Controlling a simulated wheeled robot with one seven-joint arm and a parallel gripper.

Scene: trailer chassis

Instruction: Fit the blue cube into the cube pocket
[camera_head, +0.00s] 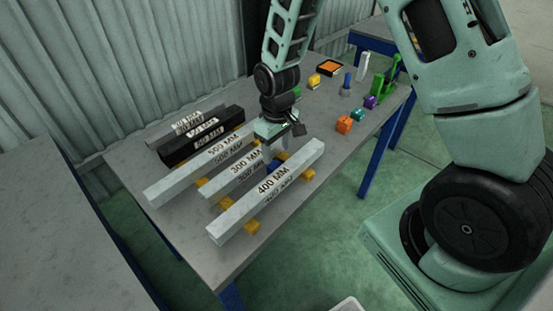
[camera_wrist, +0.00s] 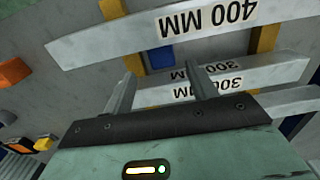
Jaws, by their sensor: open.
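A blue block (camera_head: 273,167), which looks like the blue cube, sits low in the gap between the 300 MM and 400 MM bars, partly hidden by them. It also shows in the wrist view (camera_wrist: 160,57), just beyond my fingertips under the edge of the 400 MM bar. My gripper (camera_wrist: 160,82) is open and empty, with its fingers apart above the 300 MM bar. In the head view my gripper (camera_head: 279,150) hangs over the far ends of the bars. I cannot identify the cube pocket in either view.
The 400 MM bar (camera_head: 266,191), 300 MM bar (camera_head: 222,191) and 500 MM bar (camera_head: 181,176) lie on yellow supports. A black bar (camera_head: 178,154) lies behind. An orange cube (camera_head: 344,124), purple piece (camera_head: 370,102) and black-and-orange tray (camera_head: 327,67) stand to the right.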

